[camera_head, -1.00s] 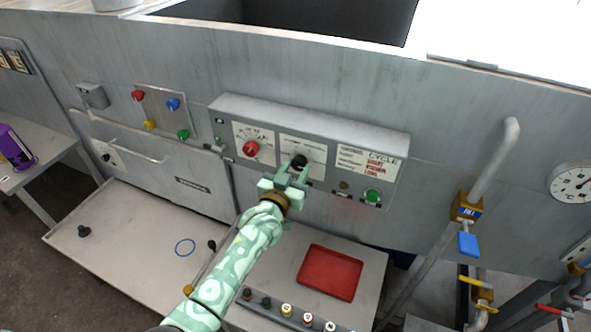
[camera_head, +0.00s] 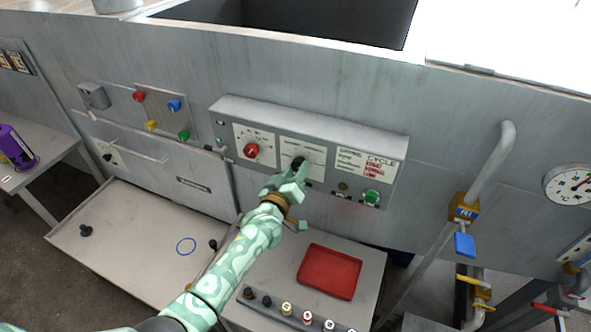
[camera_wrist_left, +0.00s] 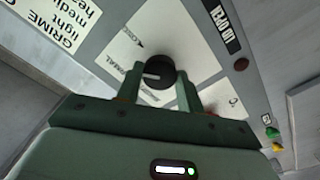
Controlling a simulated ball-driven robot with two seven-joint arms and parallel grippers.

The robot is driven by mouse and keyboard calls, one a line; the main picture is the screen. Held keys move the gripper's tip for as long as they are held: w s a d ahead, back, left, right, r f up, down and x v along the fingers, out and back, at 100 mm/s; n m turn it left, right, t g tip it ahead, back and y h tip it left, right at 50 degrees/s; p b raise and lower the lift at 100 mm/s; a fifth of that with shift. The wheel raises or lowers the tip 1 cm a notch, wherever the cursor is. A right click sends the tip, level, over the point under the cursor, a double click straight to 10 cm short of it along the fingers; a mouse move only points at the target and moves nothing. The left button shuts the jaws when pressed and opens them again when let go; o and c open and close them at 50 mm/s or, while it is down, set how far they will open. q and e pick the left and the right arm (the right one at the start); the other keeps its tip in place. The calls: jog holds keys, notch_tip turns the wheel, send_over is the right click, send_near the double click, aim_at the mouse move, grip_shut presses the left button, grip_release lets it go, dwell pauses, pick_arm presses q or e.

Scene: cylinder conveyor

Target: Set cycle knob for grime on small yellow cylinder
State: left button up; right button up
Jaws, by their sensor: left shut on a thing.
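The control panel (camera_head: 322,122) is a grey box on the machine front. Its black cycle knob (camera_head: 298,162) is largely hidden by my left gripper (camera_head: 296,172) in the head view. In the left wrist view the black knob (camera_wrist_left: 157,73) has a pale pointer line and sits between the two fingers of my left gripper (camera_wrist_left: 160,85), which is shut on it. A red knob (camera_head: 251,150) is on the dial to the left. A printed card (camera_head: 365,163) reads CYCLE; the wrist view shows a GRIME card (camera_wrist_left: 62,25). No small yellow cylinder is identifiable. My right gripper is not in view.
A green button (camera_head: 372,197) is at the panel's right. A red tray (camera_head: 329,271) lies on the table below, beside a row of small cylinders (camera_head: 286,308). Pipes with a blue-handled valve (camera_head: 464,244) stand at right. A purple object (camera_head: 15,147) is at far left.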

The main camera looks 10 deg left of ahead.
pick_arm(q)
jog(key=shift+n, duration=2.2)
jog(key=o, duration=1)
jog(key=s+a, duration=0.3)
jog(key=s, duration=1.3)
